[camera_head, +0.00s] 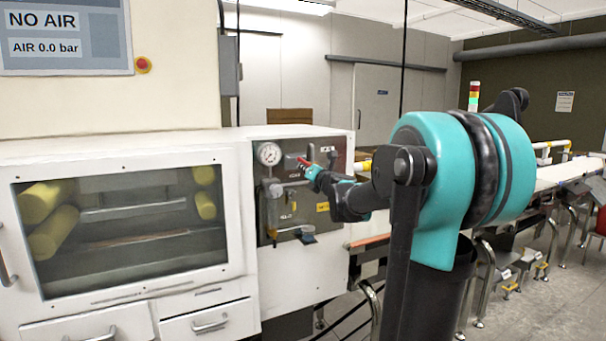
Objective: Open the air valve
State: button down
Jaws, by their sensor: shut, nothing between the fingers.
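The air panel (300,215) is a dark recess in the white cabinet front, with a round pressure gauge (269,154) at its upper left. A red valve handle (303,162) shows near the panel's top middle. My gripper (308,168) is shut and empty at the handle, its tip overlapping it in this view; I cannot tell whether they touch. My teal and black arm hides the panel's right part. A display (62,38) at the upper left reads "NO AIR" and "AIR 0.0 bar".
A filter bowl (272,210) and a blue knob (308,237) sit lower on the panel. A windowed cabinet door (125,272) with yellow rollers fills the left. A conveyor belt (565,172) with metal legs runs at the right. A red button (143,65) is beside the display.

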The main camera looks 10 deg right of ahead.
jog(key=shift+m, duration=0.9)
jog(key=shift+w+d+r, duration=0.2)
jog(key=shift+d+r, duration=0.45)
jog(key=shift+r, duration=0.1)
jog(key=shift+w+d+r, duration=0.2)
jog(key=shift+d+r, duration=0.4)
jog(key=shift+r, duration=0.1)
jog(key=shift+w+d+r, duration=0.2)
jog(key=shift+d+r, duration=0.45)
jog(key=shift+r, duration=0.1)
jog(key=shift+d, duration=0.15)
